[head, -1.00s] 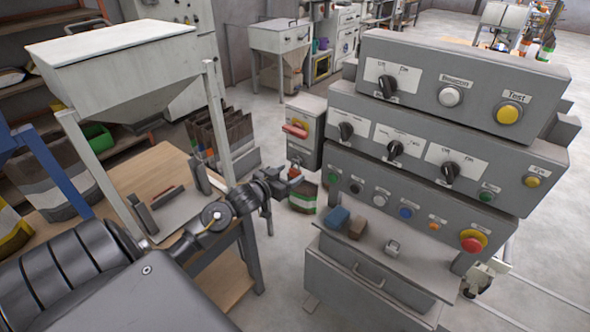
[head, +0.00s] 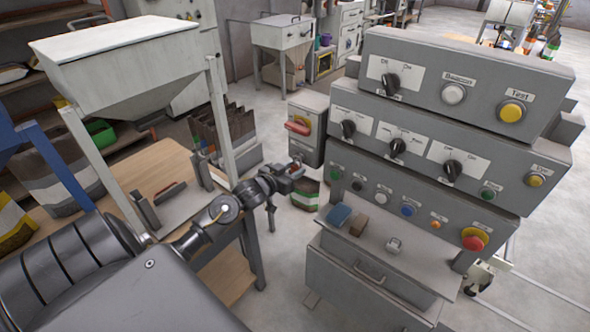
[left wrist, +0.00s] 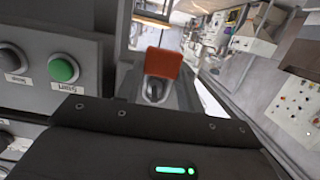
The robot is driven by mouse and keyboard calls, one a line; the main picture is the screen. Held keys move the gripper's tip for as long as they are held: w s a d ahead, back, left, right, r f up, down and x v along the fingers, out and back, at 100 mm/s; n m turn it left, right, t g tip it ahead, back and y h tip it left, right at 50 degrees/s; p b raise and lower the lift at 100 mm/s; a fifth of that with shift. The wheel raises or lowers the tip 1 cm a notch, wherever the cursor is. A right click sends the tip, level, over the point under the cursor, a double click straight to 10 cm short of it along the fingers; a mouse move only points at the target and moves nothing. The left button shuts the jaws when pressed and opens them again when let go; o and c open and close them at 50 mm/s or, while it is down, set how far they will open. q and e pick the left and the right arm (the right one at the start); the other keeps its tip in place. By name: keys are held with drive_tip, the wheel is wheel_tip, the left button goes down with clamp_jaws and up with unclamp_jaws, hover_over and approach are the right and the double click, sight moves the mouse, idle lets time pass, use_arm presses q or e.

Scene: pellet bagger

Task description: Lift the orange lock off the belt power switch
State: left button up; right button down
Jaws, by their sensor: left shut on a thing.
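The head view is too small to show the lock clearly in the jaws. I cannot tell whether the lock still touches the switch. My right gripper is not in view.
A tiered grey control panel (head: 440,150) with knobs and buttons stands close on the right. A green button (left wrist: 63,68) shows left of the lock. A hopper (head: 125,60) on legs and a wooden table (head: 150,172) are at left.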

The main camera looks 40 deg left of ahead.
use_arm(q)
drive_tip(key=shift+r, duration=0.15)
drive_tip(key=shift+r, duration=0.25)
drive_tip(key=s+b, duration=0.3)
drive_tip(key=s, duration=1.5)
drive_tip(key=shift+d+r, duration=0.2)
drive_tip(key=shift+r, duration=0.2)
